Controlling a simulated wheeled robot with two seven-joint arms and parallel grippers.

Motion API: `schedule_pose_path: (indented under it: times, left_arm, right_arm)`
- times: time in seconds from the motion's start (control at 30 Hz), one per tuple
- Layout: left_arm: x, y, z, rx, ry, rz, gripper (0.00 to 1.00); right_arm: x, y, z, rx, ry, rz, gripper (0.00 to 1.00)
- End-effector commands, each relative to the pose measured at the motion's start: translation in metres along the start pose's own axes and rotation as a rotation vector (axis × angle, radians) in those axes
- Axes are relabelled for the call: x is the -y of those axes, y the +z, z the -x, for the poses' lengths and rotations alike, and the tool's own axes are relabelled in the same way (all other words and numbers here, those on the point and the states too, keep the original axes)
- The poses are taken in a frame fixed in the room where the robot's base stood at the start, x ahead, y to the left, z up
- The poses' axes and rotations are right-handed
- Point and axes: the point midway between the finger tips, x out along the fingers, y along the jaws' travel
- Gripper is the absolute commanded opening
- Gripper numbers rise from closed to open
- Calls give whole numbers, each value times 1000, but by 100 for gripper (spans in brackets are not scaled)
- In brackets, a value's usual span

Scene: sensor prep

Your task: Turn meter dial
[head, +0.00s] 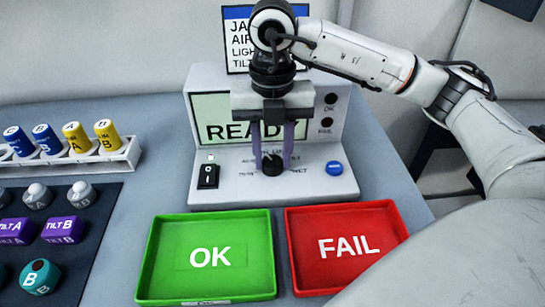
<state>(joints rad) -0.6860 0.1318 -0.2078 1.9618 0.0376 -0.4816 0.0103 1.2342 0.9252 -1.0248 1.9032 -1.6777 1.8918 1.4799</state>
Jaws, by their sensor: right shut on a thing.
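The meter (228,185) is a light grey console with a sloped front panel and a lit screen (220,118) that reads "READY", partly covered by my gripper. A dark dial (272,163) sits low in the middle of the panel. My right gripper (272,160) reaches down over the panel from above, its two purple fingers on either side of the dial. It is shut on the dial. A black rocker switch (208,176) is left of the dial and a blue button (334,168) is right of it. My left gripper is out of view.
A green OK tray (160,265) and a red FAIL tray (393,220) stand in front of the meter, both empty. At left are a white rack (125,155) with blue and yellow cylinders and a dark mat (85,262) with several sensor pieces. A sign (236,50) stands behind the meter.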

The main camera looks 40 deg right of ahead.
Motion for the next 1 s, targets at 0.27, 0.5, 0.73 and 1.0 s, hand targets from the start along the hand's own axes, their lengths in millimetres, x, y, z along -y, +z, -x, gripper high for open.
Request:
schedule_pose_path:
  times: [0.27,0.5,0.73,1.0]
  left_arm:
    - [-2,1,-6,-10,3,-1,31]
    - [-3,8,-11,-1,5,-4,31]
    - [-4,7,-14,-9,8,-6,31]
    - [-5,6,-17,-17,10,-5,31]
  right_arm:
    - [0,0,-1,1,2,261,9]
    - [0,0,0,2,3,489,9]
    - [0,0,0,1,2,704,9]
    - [0,0,0,2,2,912,9]
